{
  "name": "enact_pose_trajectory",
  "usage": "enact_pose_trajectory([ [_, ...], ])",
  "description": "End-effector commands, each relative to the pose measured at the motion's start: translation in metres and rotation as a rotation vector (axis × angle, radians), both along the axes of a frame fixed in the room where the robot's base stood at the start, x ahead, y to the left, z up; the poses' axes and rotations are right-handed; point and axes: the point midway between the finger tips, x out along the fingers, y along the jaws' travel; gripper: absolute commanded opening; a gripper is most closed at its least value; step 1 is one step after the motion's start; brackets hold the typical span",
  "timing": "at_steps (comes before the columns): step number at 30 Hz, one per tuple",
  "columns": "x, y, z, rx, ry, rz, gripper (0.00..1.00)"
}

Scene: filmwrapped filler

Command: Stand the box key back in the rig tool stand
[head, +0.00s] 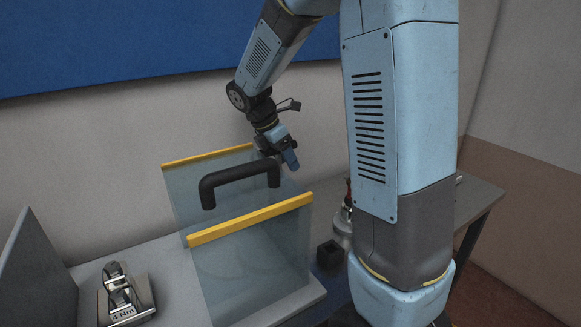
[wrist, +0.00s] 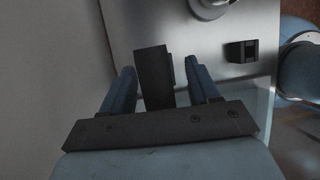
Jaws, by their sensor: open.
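My gripper (head: 289,159) is open, behind and above the right end of a clear guard in the head view. In the wrist view my gripper (wrist: 160,66) shows two blue fingers spread apart, with a dark upright block (wrist: 153,75) seen between them. I cannot tell whether the fingers touch this block, or whether it is the box key or part of a stand. A small black square holder with an opening (wrist: 240,51) stands on the bench to its right; it also shows in the head view (head: 330,255). I cannot make out the box key for certain.
A see-through guard with yellow top edges (head: 250,219) and a black handle (head: 240,180) stands on the grey bench. A metal fixture marked 4 Nm (head: 125,300) sits at left. A silver round-based item (head: 342,228) stands behind the black holder. A wall is close behind.

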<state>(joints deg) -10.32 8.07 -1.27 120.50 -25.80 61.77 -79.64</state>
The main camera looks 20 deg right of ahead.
Motion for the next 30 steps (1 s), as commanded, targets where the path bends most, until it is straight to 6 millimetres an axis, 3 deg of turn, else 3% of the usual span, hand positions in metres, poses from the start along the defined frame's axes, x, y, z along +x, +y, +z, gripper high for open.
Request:
enact_pose_trajectory([
  [1,-0.014,-0.008,-0.026,-0.011,0.063,-0.012,0.6],
  [8,-0.014,-0.007,-0.03,-0.011,0.063,-0.012,0.6],
  [14,-0.011,0.005,-0.003,-0.012,0.061,-0.011,0.6],
  [24,-0.018,0.037,0.065,-0.011,0.043,-0.002,0.6],
  [30,-0.016,0.047,0.085,-0.011,0.044,-0.001,0.6],
])
